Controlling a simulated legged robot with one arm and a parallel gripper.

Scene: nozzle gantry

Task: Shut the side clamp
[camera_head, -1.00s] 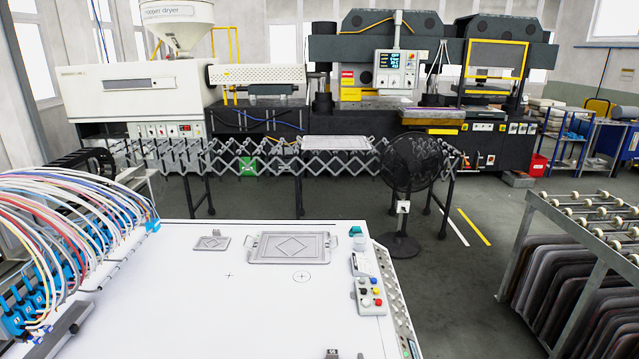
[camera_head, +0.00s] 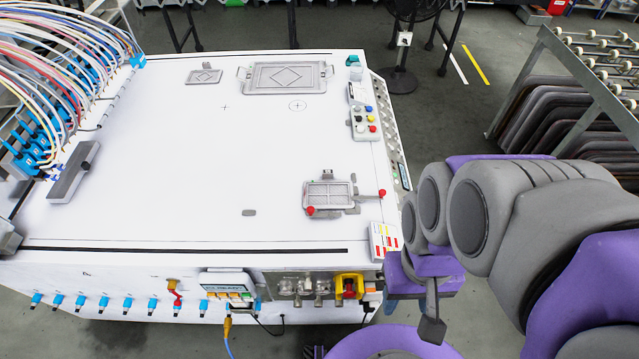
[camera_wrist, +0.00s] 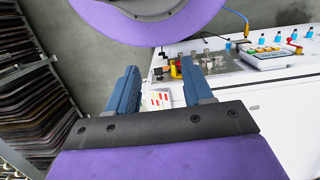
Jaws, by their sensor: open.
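A small grey fixture (camera_head: 330,195) with a rectangular frame sits on the white table near its front right. A clamp handle with a red knob (camera_head: 382,193) sticks out to the right of it. A second red knob (camera_head: 310,211) sits at its front left corner. My gripper (camera_head: 432,325) hangs beyond the table's right front corner, to the right of and nearer than the fixture, apart from it. In the wrist view its two blue-grey fingers (camera_wrist: 160,80) are spread with nothing held. The fixture and clamp cannot be made out in the wrist view.
The white table (camera_head: 180,170) is mostly bare. A larger tray-like plate (camera_head: 285,77) and a button box (camera_head: 364,122) stand farther back. A labelled card (camera_head: 384,241) lies near the right front corner. Valves (camera_head: 303,285) and a yellow-red switch (camera_head: 349,287) line the front panel.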

